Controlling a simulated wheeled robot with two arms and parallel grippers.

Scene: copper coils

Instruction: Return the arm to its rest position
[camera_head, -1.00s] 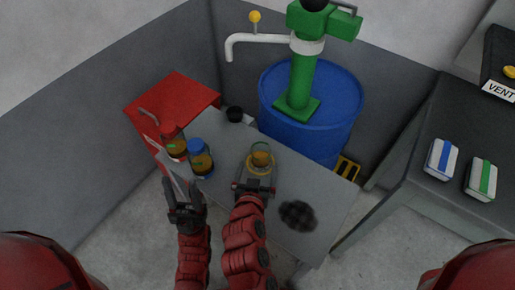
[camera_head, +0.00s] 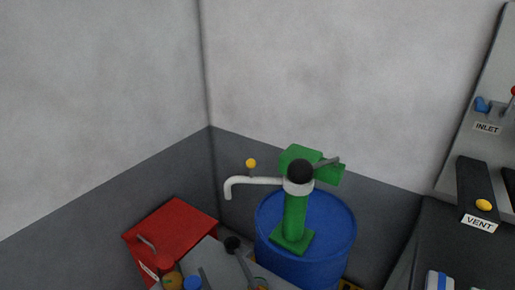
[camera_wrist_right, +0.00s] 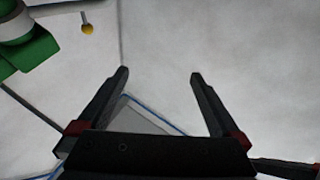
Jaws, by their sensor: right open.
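The rest of the right arm is below the head view. My left gripper is not in view.
A blue drum (camera_head: 330,240) with a green pump (camera_head: 294,218) stands behind the table. A red box (camera_head: 180,228) is at left. Bottle tops, orange (camera_head: 172,282) and blue (camera_head: 192,284), show low. A black cup (camera_head: 233,243) stands at the table's back.

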